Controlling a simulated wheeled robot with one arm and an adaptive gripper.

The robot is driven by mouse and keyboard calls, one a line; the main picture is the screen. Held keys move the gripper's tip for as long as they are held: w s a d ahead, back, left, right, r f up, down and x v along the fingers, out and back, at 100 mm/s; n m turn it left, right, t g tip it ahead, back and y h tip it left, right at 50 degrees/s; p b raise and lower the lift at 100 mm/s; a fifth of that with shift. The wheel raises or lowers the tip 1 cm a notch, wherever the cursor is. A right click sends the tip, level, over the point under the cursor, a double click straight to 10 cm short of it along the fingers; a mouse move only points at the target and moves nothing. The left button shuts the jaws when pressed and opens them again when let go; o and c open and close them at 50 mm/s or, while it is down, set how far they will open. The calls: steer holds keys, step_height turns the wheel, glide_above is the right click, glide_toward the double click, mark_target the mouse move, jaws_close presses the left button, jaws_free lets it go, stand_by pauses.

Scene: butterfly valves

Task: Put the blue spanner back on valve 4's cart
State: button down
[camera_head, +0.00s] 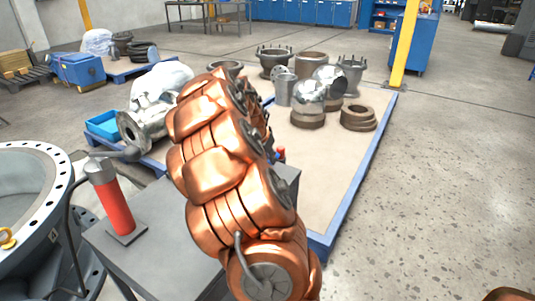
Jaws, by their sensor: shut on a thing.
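My copper-coloured arm fills the middle of the view, and my gripper does not show. The blue spanner cannot be made out. A small red and blue item (281,154) shows just past the arm's right edge, too small to identify. A grey cart (150,238) stands under and left of the arm, its top partly covered by it. On the cart a red cylinder with a grey top (115,205) stands upright on a square base. A large flanged valve body (52,178) stands at the left edge.
A blue-edged platform (372,165) behind the arm holds several metal valve parts. Left of the arm are a wrapped part, a flanged pipe piece (142,135) and a blue bin (103,125). A yellow post (404,45) stands behind. The right floor is clear.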

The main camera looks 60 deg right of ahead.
step_height(320, 180, down, 5)
steer(key=shift+b, duration=1.1)
steer(key=shift+f, duration=0.55)
steer(key=c, duration=1)
jaws_free()
steer(key=shift+o, duration=0.2)
steer(key=shift+r, duration=0.1)
